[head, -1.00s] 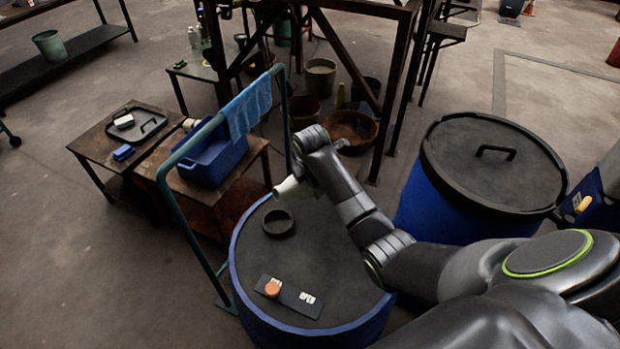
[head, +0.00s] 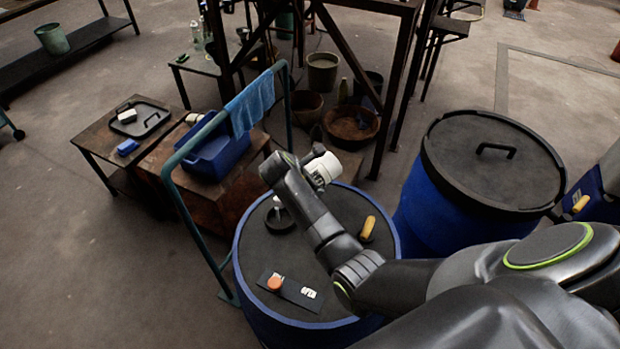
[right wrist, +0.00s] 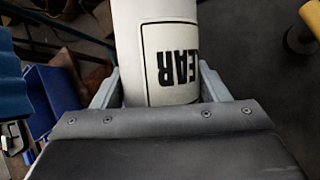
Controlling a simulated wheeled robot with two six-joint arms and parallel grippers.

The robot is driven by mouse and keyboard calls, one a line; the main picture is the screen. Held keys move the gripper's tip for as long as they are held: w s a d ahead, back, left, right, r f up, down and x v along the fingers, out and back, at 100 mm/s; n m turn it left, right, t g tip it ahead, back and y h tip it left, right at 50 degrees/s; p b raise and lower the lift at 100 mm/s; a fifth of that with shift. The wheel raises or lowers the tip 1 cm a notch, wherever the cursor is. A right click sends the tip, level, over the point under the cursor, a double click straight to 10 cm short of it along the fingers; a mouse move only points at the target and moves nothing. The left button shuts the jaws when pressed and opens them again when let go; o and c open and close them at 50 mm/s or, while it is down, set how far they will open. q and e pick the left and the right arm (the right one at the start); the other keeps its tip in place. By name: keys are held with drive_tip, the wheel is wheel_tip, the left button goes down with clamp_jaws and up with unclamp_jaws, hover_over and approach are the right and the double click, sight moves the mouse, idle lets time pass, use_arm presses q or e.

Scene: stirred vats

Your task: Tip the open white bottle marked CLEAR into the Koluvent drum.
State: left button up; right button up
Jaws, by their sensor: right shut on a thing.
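The white bottle (head: 324,169) is in my right gripper (head: 308,168), above the near blue drum (head: 345,272). It looks tilted, with a small white part, seemingly its neck (head: 277,203), low over the dark ring (head: 280,219) on the drum top. My arm hides the middle of the bottle. In the right wrist view the fingers (right wrist: 158,86) are shut around the bottle (right wrist: 170,45), with "EAR" showing sideways on its label. Whether liquid flows cannot be told. No Koluvent name is readable. My left gripper is out of view.
An orange cap (head: 275,284) lies on a dark plate (head: 297,297) on the drum. A yellow object (head: 367,227) stands at its right. A green rail (head: 190,210) with a blue cloth (head: 249,105) borders the drum's left. A lidded blue drum (head: 491,165) stands right.

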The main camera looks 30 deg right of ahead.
drive_tip(key=shift+s+a+r+t+h+p, duration=0.1)
drive_tip(key=shift+a+r+t+h+p, duration=0.25)
drive_tip(key=shift+a+r+h, duration=0.4)
drive_tip(key=shift+d+r+h, duration=0.1)
drive_tip(key=shift+d+h, duration=0.05)
drive_tip(key=shift+h, duration=0.2)
idle(1.3)
